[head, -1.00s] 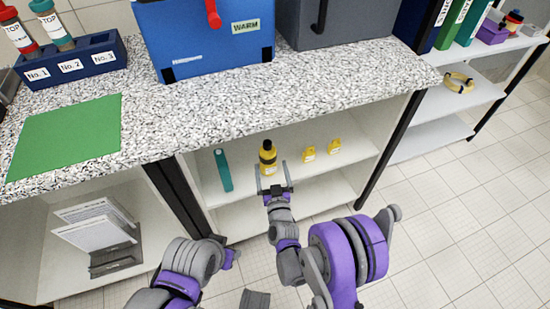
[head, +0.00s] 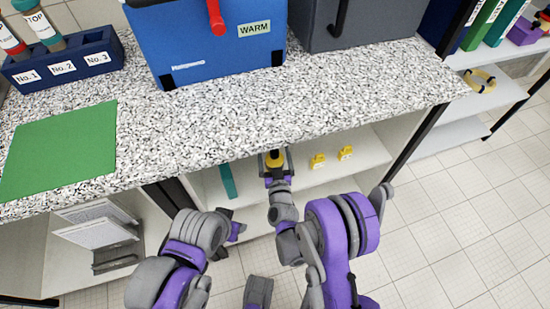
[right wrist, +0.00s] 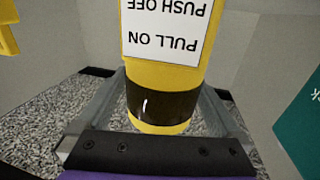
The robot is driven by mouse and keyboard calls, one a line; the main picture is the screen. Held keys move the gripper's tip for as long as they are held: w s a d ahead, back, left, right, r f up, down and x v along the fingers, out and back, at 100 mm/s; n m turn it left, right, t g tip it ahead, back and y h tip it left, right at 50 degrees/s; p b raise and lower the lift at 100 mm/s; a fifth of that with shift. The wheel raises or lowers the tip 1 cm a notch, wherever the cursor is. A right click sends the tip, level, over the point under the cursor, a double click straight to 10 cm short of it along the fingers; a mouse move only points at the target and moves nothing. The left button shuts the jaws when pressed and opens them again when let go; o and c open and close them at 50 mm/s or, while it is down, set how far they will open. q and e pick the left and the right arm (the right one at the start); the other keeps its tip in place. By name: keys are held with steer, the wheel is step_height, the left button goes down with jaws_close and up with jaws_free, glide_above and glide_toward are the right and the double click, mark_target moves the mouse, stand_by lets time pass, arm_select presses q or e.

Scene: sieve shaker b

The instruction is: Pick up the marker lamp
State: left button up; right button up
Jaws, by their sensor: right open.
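The marker lamp (head: 274,158) is yellow with a dark band and stands on the upper shelf under the speckled counter. The counter's front edge hides part of it in the head view. In the right wrist view the lamp (right wrist: 165,75) fills the middle, its white label reading "PULL ON, PUSH OFF" upside down. My right gripper (right wrist: 163,88) is open, with one finger on each side of the lamp near the dark band. It also shows in the head view (head: 277,166). My left arm is folded low in the head view; its gripper cannot be made out.
A teal object (head: 227,181) stands left of the lamp on the shelf. Two small yellow items (head: 318,161) stand to its right. The counter (head: 330,110) overhangs the shelf and carries a blue box (head: 205,50). Dark posts bound the shelf bay.

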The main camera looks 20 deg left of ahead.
steer(key=shift+s+r, duration=0.1)
steer(key=shift+s, duration=0.1)
steer(key=shift+c, duration=0.6)
jaws_close()
steer(key=shift+r, duration=0.1)
